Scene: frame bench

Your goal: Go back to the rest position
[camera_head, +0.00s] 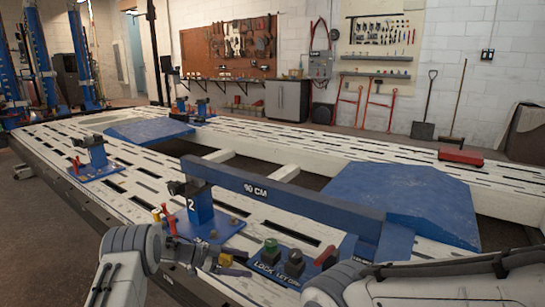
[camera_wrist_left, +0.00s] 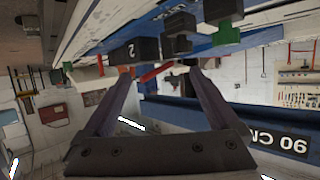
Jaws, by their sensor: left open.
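My left gripper (camera_head: 238,263) is low in the head view, at the front edge of the white slotted bench (camera_head: 130,205). It is left of the blue control panel (camera_head: 263,266). In the left wrist view its two fingers (camera_wrist_left: 158,78) stand apart with nothing clasped between them. Bench parts show beyond the fingertips in that view. My right arm crosses the bottom right of the head view; its gripper is not seen.
The panel carries a green button (camera_head: 270,245), a black knob (camera_head: 294,257) and a red-handled part (camera_head: 325,256). A blue post marked 2 (camera_head: 200,212) stands behind my left gripper. A long blue 90 CM beam (camera_head: 270,192) crosses the bench. Blue ramps (camera_head: 400,196) lie beyond.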

